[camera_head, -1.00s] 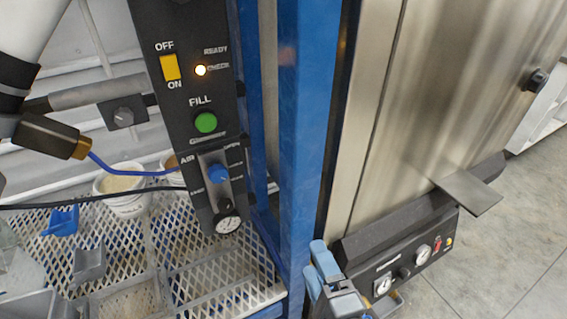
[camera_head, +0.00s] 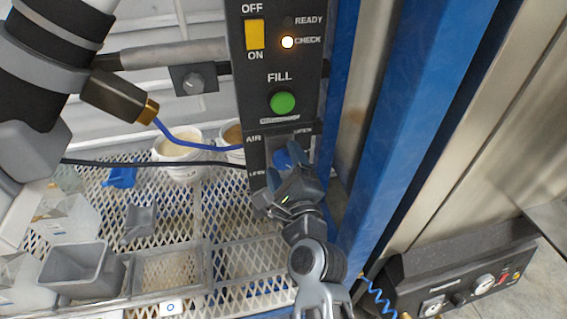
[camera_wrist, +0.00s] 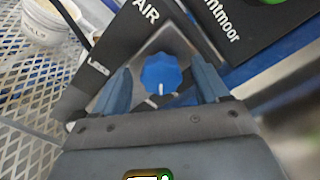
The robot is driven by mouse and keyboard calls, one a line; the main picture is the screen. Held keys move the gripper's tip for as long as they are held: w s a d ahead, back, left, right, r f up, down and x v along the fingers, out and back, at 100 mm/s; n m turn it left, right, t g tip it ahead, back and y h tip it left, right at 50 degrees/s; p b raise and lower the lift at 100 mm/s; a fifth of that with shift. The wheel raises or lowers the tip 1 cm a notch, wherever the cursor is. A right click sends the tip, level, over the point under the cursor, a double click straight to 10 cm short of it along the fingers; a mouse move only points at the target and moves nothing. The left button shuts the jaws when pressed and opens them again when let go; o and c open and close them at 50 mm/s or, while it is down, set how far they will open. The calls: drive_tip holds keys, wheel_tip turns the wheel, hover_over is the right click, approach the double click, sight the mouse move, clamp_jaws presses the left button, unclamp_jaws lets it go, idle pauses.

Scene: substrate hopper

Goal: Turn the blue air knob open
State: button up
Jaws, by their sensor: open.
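The blue air knob (camera_wrist: 161,74) sits on the black control panel (camera_head: 270,75), below the green FILL button (camera_head: 283,103). In the wrist view the knob lies between the two fingers of my gripper (camera_wrist: 162,84), with a gap on each side. A white pointer line on the knob points toward the gripper's palm. In the head view the knob (camera_head: 283,158) is partly hidden by my gripper (camera_head: 290,172), which is in front of it. My gripper is open and holds nothing. Whether the fingertips are level with the knob in depth is hard to tell.
A blue upright post (camera_head: 415,130) stands just right of the panel. A blue hose (camera_head: 190,143) and a dark cable run to the panel from the left. White tubs (camera_head: 178,158) and a grey bin (camera_head: 82,272) stand on the mesh shelf at the left.

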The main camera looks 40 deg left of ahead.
drive_tip(key=shift+w+a, duration=0.4)
drive_tip(key=shift+a, duration=0.05)
drive_tip(key=shift+c, duration=0.5)
drive_tip(key=c, duration=1)
drive_tip(key=shift+o, duration=0.2)
